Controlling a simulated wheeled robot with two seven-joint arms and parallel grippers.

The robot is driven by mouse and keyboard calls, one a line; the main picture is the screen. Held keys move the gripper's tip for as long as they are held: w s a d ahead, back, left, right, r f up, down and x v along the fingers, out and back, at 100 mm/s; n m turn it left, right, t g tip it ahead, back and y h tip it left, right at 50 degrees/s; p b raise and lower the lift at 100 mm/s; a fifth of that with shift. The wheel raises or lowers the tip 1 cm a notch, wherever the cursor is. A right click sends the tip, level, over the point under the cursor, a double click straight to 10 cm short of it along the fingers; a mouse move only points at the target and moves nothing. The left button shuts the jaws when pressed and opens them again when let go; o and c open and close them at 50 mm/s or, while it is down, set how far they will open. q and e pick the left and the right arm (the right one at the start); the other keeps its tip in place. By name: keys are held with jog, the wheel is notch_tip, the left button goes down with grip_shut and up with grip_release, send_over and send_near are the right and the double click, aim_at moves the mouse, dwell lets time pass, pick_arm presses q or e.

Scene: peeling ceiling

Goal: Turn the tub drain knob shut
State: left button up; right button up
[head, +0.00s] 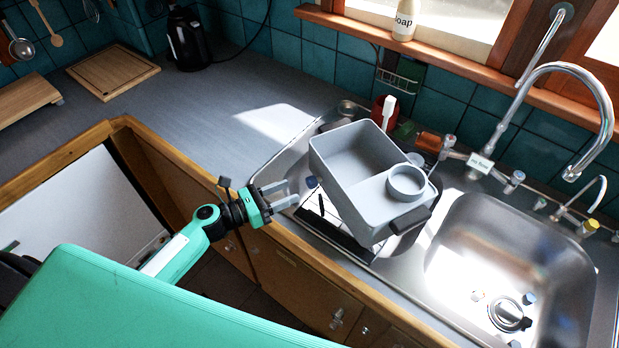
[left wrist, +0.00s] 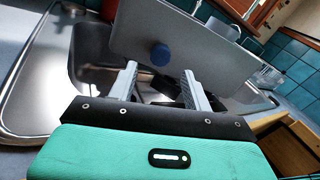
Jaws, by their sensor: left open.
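The grey tub (head: 345,197) stands tilted over the left part of the steel sink, with a round ring-shaped holder (head: 406,182) on its ledge. A small blue knob (head: 311,182) sticks out from the tub's left side, low down. In the left wrist view the knob (left wrist: 160,54) shows as a round blue disc against the tub's grey wall (left wrist: 205,52). My left gripper (head: 288,193) is open and empty just left of the knob, its fingers pointing at it. In the left wrist view the knob shows between and just beyond the fingertips (left wrist: 160,70). My right gripper is out of view.
The steel sink basin (head: 470,245) lies right of the tub, under a tall chrome faucet (head: 590,85). A dark rack (head: 330,228) lies below the tub. The grey counter (head: 205,115) at left is mostly clear.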

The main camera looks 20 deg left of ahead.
aim_at(308, 184)
pick_arm(q)
jog(key=p+x, duration=0.2)
jog(key=x, duration=0.4)
jog(key=shift+r, duration=0.1)
jog(key=shift+x, duration=0.8)
jog(key=c, duration=1)
